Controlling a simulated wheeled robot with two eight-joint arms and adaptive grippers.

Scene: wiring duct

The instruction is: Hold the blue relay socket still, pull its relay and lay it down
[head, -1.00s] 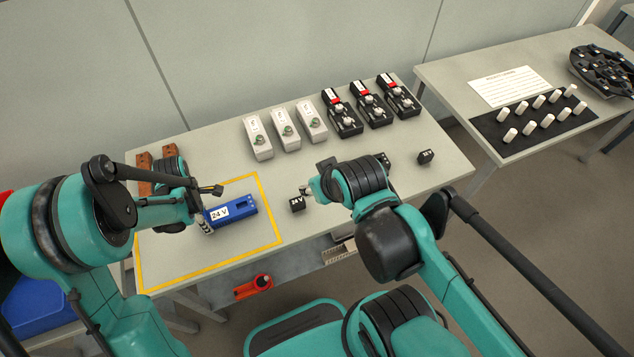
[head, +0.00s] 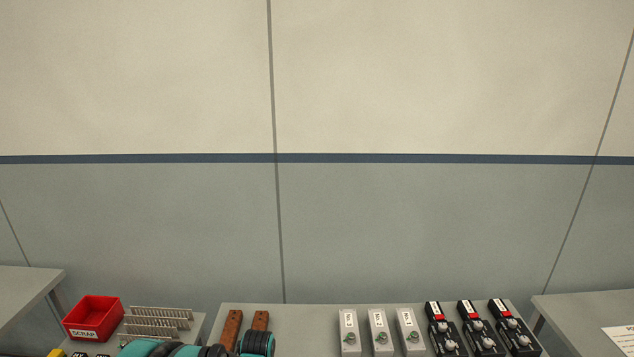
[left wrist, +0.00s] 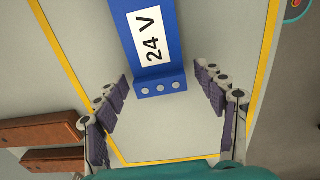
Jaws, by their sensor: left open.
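The blue relay socket (left wrist: 160,87) shows in the left wrist view, with a white label reading 24 V and three round screw points on its near end. My left gripper (left wrist: 161,78) is open, with one set of fingers on each side of the socket's near end and gaps between them and the socket. The socket's far end is cut off by the top edge of the view. The head view shows only teal and black parts of my left arm at the bottom edge. The relay and my right gripper are in neither current view.
A yellow line (left wrist: 262,60) borders the area around the socket. Brown blocks (left wrist: 40,130) lie at its left. In the head view, white units (head: 379,335) and black units (head: 479,338) stand on the bench, and a red scrap bin (head: 94,318) is at left.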

